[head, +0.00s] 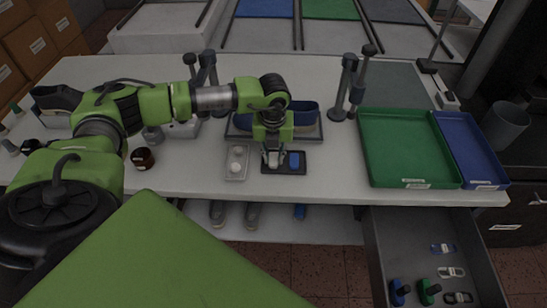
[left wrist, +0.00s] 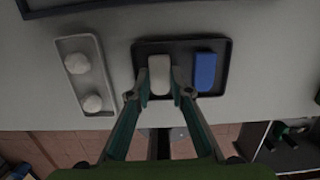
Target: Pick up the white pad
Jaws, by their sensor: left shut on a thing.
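The white pad (left wrist: 159,75) lies in the left part of a small black tray (left wrist: 220,47) in the left wrist view. My left gripper (left wrist: 159,93) is shut on it, one finger on each side. In the head view the white pad (head: 272,158) shows just below my left gripper (head: 273,154), partly covered by the fingers. A blue pad (left wrist: 205,71) lies beside it in the right part of the black tray, apart from the fingers. My right gripper is not in view.
A pale tray (head: 237,176) with round white pieces stands left of the black tray. A blue shoe (head: 305,114) is behind it. A green tray (head: 365,170) and a blue tray (head: 493,183) are at right. An open drawer (head: 385,262) is below the table edge.

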